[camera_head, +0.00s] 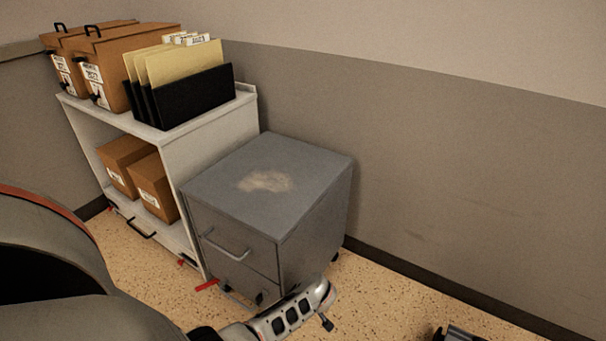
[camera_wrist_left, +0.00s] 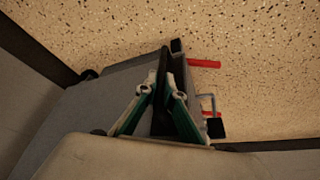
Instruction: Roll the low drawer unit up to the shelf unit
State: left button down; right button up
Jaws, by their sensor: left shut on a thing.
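The low drawer unit (camera_head: 318,215) is grey, with a pale worn patch on top and bar handles on its front. It stands upright on the floor, close against the right side of the white shelf unit (camera_head: 215,140); I cannot tell whether they touch. My left arm reaches to its lower front. In the left wrist view my left gripper (camera_wrist_left: 163,88) is shut on a dark part of the drawer unit (camera_wrist_left: 110,85); in the head view its fingertips are hard to make out. A metal part at the bottom edge, perhaps my right gripper (camera_head: 457,333), is mostly cut off.
Brown boxes (camera_head: 105,65) and upright folders (camera_head: 185,80) stand on the shelf unit, with smaller boxes (camera_head: 150,182) below. A grey wall (camera_head: 450,190) runs behind; speckled floor (camera_head: 390,290) is clear on the right.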

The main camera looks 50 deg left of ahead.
pick_arm(q)
jog(key=shift+s+a+f, duration=0.1)
jog(key=shift+s+a, duration=0.1)
jog(key=shift+a, duration=0.15)
jog(key=c, duration=2.2)
grip_release()
jog(key=shift+o, duration=0.2)
jog(key=shift+d, duration=0.1)
jog(key=shift+d+r, duration=0.2)
jog(key=shift+r, duration=0.4)
jog(key=v, duration=1)
jog(key=shift+r, duration=0.4)
jog(key=shift+s+d, duration=0.1)
